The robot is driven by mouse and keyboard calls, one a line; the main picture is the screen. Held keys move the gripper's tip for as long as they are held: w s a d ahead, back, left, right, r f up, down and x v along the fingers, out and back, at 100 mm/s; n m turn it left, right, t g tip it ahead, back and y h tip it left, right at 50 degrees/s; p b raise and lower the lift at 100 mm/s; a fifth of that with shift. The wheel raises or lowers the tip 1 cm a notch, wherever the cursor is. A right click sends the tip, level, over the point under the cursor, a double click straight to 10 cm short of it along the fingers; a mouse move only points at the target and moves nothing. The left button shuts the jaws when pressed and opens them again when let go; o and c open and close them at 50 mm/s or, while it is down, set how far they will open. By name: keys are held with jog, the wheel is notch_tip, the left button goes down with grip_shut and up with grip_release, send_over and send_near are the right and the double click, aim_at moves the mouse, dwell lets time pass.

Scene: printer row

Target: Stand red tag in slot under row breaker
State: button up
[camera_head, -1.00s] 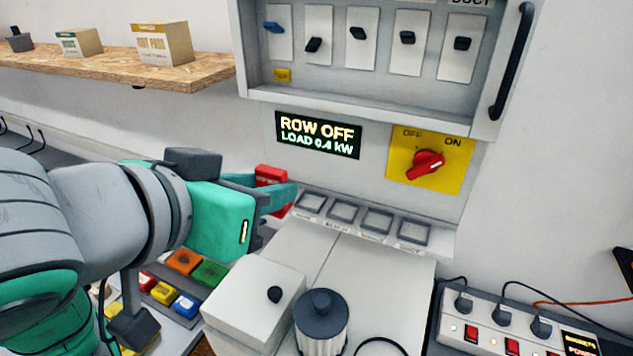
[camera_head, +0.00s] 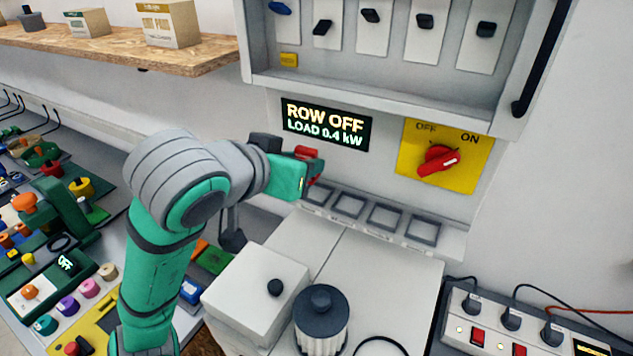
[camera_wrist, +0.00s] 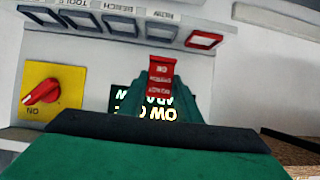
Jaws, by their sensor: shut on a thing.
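Several framed slots (camera_head: 384,216) run along a ledge under the cabinet; the leftmost is partly hidden by my gripper. In the wrist view the rightmost slot (camera_wrist: 204,39) has a red rim; the others look grey. The tag is apart from the slots.
The display (camera_head: 326,124) reads ROW OFF, LOAD 0.4 kW. Right of it is a red rotary switch (camera_head: 438,160) on a yellow plate. Several breakers (camera_head: 371,16) sit above in the cabinet. A white box (camera_head: 256,298) and a ribbed dark-capped jar (camera_head: 321,318) stand below the slots.

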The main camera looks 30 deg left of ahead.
aim_at(316, 180)
jog(key=shift+w+d+f, duration=0.2)
jog(key=shift+w+f, duration=0.25)
jog(key=shift+w, duration=0.1)
jog(key=shift+w+d+f, duration=0.15)
jog(key=shift+w+f, duration=0.3)
jog(key=shift+w, duration=0.1)
jog(key=f, duration=0.1)
jog(key=w+f, duration=0.1)
jog(key=f, duration=0.1)
jog(key=shift+f, duration=0.1)
jog(key=shift+d+f, duration=0.2)
jog(key=shift+s+f, duration=0.1)
jog(key=shift+c, duration=0.8)
jog(key=o, duration=0.9)
jog(key=shift+s+a, duration=0.15)
jog(key=shift+a, duration=0.05)
jog(key=shift+o, duration=1.4)
jog(key=shift+s+a, duration=0.15)
jog(key=shift+a, duration=0.05)
jog(key=shift+d, duration=0.1)
